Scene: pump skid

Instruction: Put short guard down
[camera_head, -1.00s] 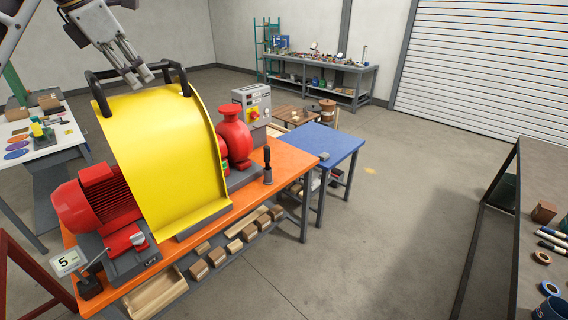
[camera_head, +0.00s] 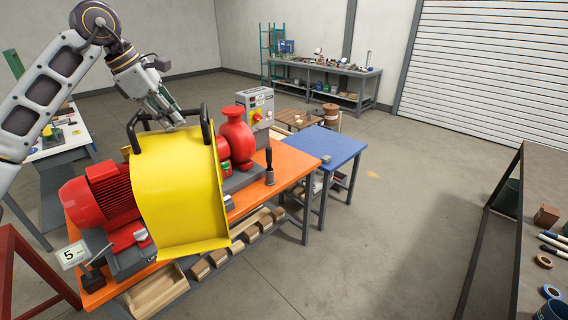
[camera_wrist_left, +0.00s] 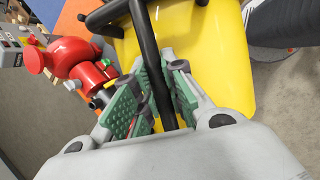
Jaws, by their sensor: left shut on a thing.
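The short guard (camera_head: 185,190) is a curved yellow cover with black handles on its top. In the head view it hangs in front of the red motor (camera_head: 102,195) and red pump (camera_head: 235,140), tilted, over the near edge of the orange bench. My left gripper (camera_head: 172,124) is above the guard's top. In the left wrist view its green pads (camera_wrist_left: 160,92) are shut on a black handle bar of the yellow guard (camera_wrist_left: 200,50). The guard's far side and underside are hidden. My right gripper is not in view.
The orange bench (camera_head: 285,167) carries the pump set and a grey control box (camera_head: 257,105). Wooden blocks lie on its lower shelf. A blue table (camera_head: 328,146) with a mostly clear top stands at its right end. A dark workbench (camera_head: 535,200) is at the right.

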